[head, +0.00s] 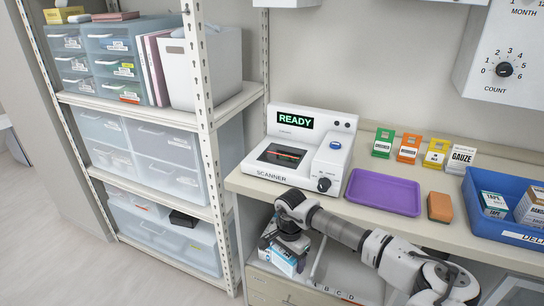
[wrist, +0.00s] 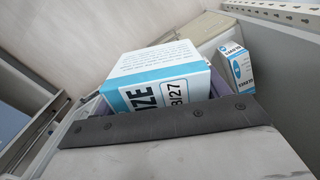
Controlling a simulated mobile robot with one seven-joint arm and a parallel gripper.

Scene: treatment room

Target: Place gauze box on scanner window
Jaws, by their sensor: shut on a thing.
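The scanner (head: 315,152) stands on the counter at the left, its screen reading READY. Its dark scanner window (head: 282,154) with a red line is bare. My gripper (head: 289,246) is low, below the counter's front edge, and shut on the gauze box (head: 279,262), a white and light blue carton. In the wrist view the gauze box (wrist: 160,82) shows blue bands and letters ending in "ZE" and "B/27". A dark finger plate covers its near lower part. I cannot tell whether it touches what is beneath it.
An open drawer (head: 345,270) lies under the counter; another blue-white box (wrist: 235,65) stands beyond. A purple tray (head: 384,193), a brown block (head: 440,207), several cards and a blue bin (head: 477,195) are on the counter. A shelf post (head: 207,125) rises at the left.

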